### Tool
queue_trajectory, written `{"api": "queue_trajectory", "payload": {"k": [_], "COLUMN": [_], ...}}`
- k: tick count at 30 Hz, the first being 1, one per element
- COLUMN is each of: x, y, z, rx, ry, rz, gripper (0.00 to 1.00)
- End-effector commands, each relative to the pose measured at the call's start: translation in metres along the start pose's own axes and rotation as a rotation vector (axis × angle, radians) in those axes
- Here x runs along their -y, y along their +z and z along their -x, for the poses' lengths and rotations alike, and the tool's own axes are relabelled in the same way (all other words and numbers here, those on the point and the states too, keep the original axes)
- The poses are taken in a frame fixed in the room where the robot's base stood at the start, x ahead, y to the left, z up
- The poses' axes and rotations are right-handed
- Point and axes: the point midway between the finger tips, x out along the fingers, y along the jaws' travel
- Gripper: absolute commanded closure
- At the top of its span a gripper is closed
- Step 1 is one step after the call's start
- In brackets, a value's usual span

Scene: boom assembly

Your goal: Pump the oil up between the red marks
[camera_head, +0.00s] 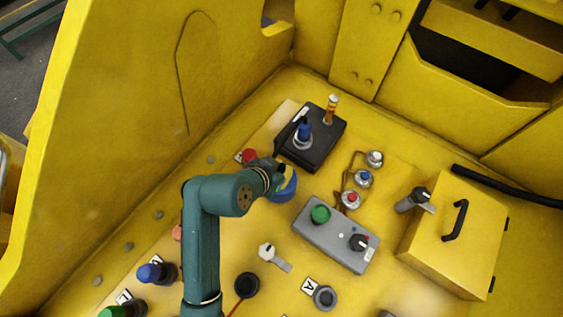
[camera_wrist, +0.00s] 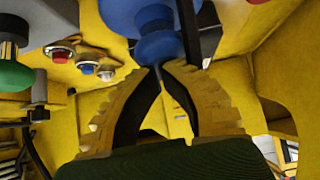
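The pump unit is a black box (camera_head: 326,148) with a blue-topped knob (camera_head: 303,131) and a clear tube of amber oil (camera_head: 331,107) at its far corner. The red marks and the oil level are too small to read. My gripper (camera_head: 277,177) is just in front of the box, above a round blue part (camera_head: 284,191) that it partly hides. In the wrist view, my gripper's fingertips (camera_wrist: 163,70) meet with almost no gap. A blue rounded part (camera_wrist: 158,45) lies right at the tips; I cannot tell whether they touch it. Nothing shows between the fingers.
A red button (camera_head: 248,156) is just left of my gripper. To the right are small capped fittings (camera_head: 364,179) and a grey box (camera_head: 336,236) with a green button. A yellow case (camera_head: 455,235) stands at the right. A tall yellow wall (camera_head: 110,130) closes the left side.

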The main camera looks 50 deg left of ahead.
Motion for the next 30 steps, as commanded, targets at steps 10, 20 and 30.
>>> {"api": "queue_trajectory", "payload": {"k": [10,20,30], "x": [-0.001,-0.001,-0.002], "y": [-0.007,-0.029,-0.029], "z": [0.009,0.066,0.124], "rx": [0.009,0.001,0.001], "ry": [0.003,0.001,0.004], "rz": [0.001,-0.002,-0.003], "gripper": [1.00,1.00,1.00]}}
